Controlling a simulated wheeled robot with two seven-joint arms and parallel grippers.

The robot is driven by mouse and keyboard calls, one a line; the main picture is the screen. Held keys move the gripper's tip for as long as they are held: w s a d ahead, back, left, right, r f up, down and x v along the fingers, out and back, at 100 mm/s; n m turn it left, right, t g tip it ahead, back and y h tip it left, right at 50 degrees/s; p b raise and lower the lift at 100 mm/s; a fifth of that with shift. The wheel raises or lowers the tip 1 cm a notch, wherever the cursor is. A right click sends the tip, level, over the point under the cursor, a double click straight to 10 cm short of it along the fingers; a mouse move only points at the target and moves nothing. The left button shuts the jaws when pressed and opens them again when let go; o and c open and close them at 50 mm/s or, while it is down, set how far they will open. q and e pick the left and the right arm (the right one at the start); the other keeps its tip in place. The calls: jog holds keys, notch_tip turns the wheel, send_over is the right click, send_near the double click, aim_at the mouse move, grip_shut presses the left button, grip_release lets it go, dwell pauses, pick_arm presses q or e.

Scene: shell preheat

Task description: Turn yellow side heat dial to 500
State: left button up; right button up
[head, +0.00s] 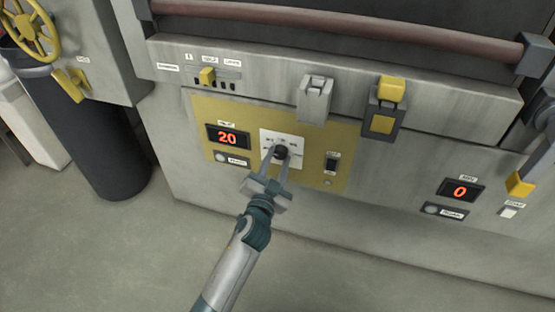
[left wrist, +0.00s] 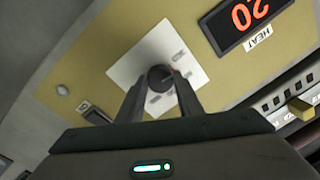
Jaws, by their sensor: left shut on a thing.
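The heat dial (head: 281,152) is a small black knob on a white square plate (head: 268,136) in the yellow panel (head: 341,132). In the left wrist view the dial (left wrist: 159,77) shows with a pale mark pointing to the right side of the picture. My left gripper (head: 279,158) is shut on the dial, with one finger on each side of it. The heat display (head: 227,138) left of the dial reads 20 in red digits; it also shows in the left wrist view (left wrist: 247,12). My right gripper is out of view.
A small black switch (head: 333,162) sits right of the dial. A grey cover (head: 314,98) and a yellow-and-grey box (head: 384,110) stick out above the panel. A second display (head: 460,190) at the right reads 0. A yellow slider (head: 207,75) is at the upper left. The floor in front is clear.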

pick_arm(q)
jog(key=m, duration=0.6)
dwell(0.4)
jog(key=o, duration=1)
jog(key=shift+o, duration=0.2)
jog(key=v, duration=1.7)
jog(key=shift+s+a+f, duration=0.15)
jog(key=shift+a+f, duration=0.15)
jog(key=shift+f, duration=0.1)
